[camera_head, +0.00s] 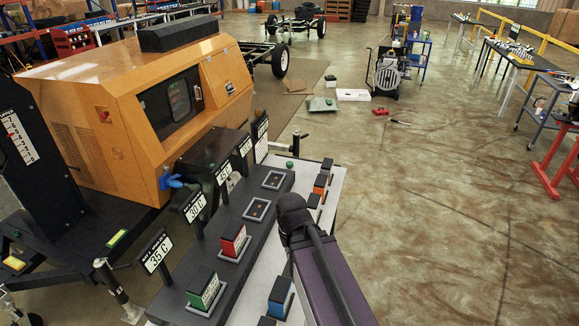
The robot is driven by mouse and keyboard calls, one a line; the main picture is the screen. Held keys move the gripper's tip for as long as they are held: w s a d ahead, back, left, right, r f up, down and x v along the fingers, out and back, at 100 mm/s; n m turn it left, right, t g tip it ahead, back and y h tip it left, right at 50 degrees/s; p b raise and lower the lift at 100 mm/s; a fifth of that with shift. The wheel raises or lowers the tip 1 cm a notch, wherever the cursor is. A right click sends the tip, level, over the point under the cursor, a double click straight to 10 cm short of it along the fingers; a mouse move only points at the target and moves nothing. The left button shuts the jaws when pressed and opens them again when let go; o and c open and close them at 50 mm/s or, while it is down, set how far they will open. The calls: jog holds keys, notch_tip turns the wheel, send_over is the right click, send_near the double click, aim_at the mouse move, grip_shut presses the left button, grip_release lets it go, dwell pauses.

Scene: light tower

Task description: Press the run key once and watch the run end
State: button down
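A dark console strip (215,260) runs along a light table in front of the orange machine. A small green round knob or button (289,165) sits at its far end; I cannot tell whether this is the run key. A green block (205,290) and a red block (232,242) stand in framed slots on the strip. Two further framed slots, the nearer (257,209) and the farther (273,180), look empty of blocks. My purple and black arm reaches over the table's right side. My gripper does not show; the arm's dark joint may hide it.
Signs such as 35 C (157,252) and 30 C (194,206) stand along the strip's left edge. A blue block (281,297) and an orange block (320,185) stand on the light table (255,298). The orange machine (85,75) is behind. Open floor (450,210) lies right.

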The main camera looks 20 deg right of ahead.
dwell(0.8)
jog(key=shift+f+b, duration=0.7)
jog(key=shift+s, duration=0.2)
